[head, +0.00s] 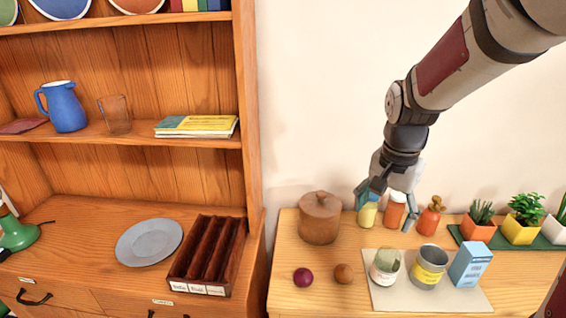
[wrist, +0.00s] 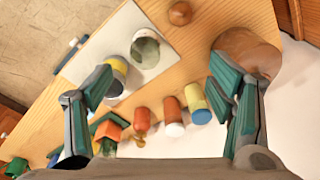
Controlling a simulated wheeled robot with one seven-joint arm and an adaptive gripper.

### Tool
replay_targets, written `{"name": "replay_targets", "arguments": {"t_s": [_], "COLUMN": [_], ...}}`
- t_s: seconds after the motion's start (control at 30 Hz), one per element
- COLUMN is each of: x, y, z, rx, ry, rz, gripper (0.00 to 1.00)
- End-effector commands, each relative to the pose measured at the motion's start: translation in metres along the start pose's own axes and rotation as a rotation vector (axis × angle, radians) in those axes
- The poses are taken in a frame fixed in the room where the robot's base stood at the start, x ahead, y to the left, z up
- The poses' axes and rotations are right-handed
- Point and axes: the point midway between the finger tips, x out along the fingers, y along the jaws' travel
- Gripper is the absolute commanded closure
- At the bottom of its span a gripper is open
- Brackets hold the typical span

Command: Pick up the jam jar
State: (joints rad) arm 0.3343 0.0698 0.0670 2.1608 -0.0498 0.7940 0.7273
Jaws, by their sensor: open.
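A round pale jar with a reddish label and a greenish top (head: 386,266) stands on the light mat; it looks like the jam jar, though I cannot be sure. It also shows from above in the wrist view (wrist: 146,50). My gripper (head: 388,203) is open and empty, pointing down above the back of the wooden counter, behind the mat. In the wrist view my gripper (wrist: 162,76) has its fingers wide apart. A yellow jar with a blue lid (wrist: 194,99) and an orange jar with a white lid (wrist: 172,108) lie between the fingers in that view.
A yellow-labelled can (head: 428,268) and a blue carton (head: 470,262) share the mat (head: 400,299) with the pale jar. A brown lidded pot (head: 319,218) stands left. An orange bottle (head: 430,216) and potted plants (head: 479,220) stand right. Two small round fruits sit in front.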

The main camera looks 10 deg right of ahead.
Motion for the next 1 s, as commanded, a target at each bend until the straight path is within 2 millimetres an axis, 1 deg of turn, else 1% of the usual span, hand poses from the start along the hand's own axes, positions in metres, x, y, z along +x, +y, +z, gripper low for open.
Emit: {"name": "replay_targets", "arguments": {"t_s": [0.03,0.1,0.2,0.3,0.4,0.57,0.67,0.8,0.9,1.0], "x": [0.01,0.026,0.049,0.068,0.08,0.096,0.113,0.14,0.155,0.166], "y": [0.006,0.011,0.017,0.024,0.028,0.031,0.032,0.033,0.034,0.034], "z": [-0.011,-0.025,-0.041,-0.052,-0.058,-0.06,-0.058,-0.054,-0.053,-0.052], "rx": [0.072,0.167,0.285,0.374,0.432,0.463,0.463,0.461,0.462,0.461], "ry": [-0.021,-0.042,-0.065,-0.082,-0.092,-0.099,-0.1,-0.101,-0.1,-0.098], "rz": [0.017,0.033,0.051,0.064,0.072,0.078,0.079,0.079,0.079,0.077], "gripper": [0.25,0.25,0.25,0.25,0.25,0.25,0.25,0.25,0.25,0.25]}}
